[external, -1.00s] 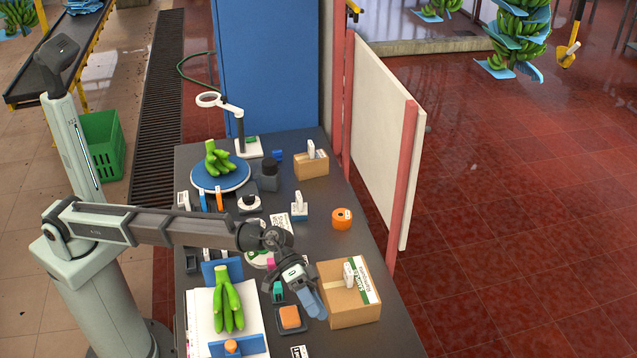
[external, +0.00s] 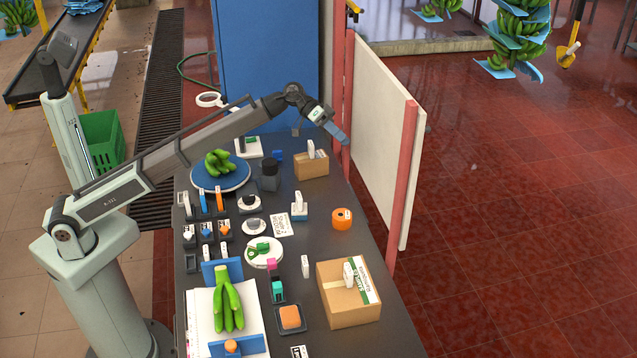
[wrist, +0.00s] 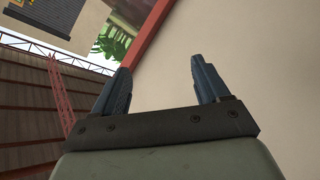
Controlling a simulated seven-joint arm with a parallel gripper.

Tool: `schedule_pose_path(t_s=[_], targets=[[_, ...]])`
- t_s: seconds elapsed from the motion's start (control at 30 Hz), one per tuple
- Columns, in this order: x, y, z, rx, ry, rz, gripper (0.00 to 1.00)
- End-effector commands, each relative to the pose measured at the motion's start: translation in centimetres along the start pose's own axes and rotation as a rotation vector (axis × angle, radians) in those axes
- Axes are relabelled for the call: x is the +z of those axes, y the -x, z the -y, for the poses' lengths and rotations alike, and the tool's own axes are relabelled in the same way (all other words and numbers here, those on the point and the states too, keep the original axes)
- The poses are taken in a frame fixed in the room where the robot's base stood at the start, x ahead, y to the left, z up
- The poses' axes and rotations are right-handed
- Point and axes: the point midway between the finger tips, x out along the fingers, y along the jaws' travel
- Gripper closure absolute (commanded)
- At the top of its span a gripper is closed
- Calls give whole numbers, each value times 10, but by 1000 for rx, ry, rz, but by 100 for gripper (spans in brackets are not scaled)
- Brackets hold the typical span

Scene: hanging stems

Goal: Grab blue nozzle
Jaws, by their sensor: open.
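My gripper (external: 338,132) is raised high toward the far right side of the table, near the red post. In the wrist view my gripper (wrist: 161,75) has its two dark blue fingers apart, with nothing between them. A small blue piece (external: 207,232) stands in a holder in the row at the table's left side; it may be the blue nozzle, but it is too small to be sure. A taller blue item (external: 203,201) stands just behind it, beside an orange one (external: 219,200). My gripper is far from both blue items.
The dark table (external: 340,250) holds green bananas on a blue turntable (external: 243,182), an orange tape roll (external: 342,218), a large cardboard box (external: 347,305) and a small box (external: 311,167). A white panel (external: 382,140) stands right of the table; a blue cabinet (external: 265,60) stands behind.

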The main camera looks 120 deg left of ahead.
Motion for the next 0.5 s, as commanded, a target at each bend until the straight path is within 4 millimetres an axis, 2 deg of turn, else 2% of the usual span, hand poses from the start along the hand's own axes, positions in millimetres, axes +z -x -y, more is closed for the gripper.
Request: schedule_pose_path(t_s=[0.03,0.2,0.37,0.5], targets=[[-15,26,16,-18,-6,-13,25],[-42,95,55,-70,-35,-31,25],[-55,151,90,-135,-92,-28,25],[-50,194,136,-237,-212,27,25]])
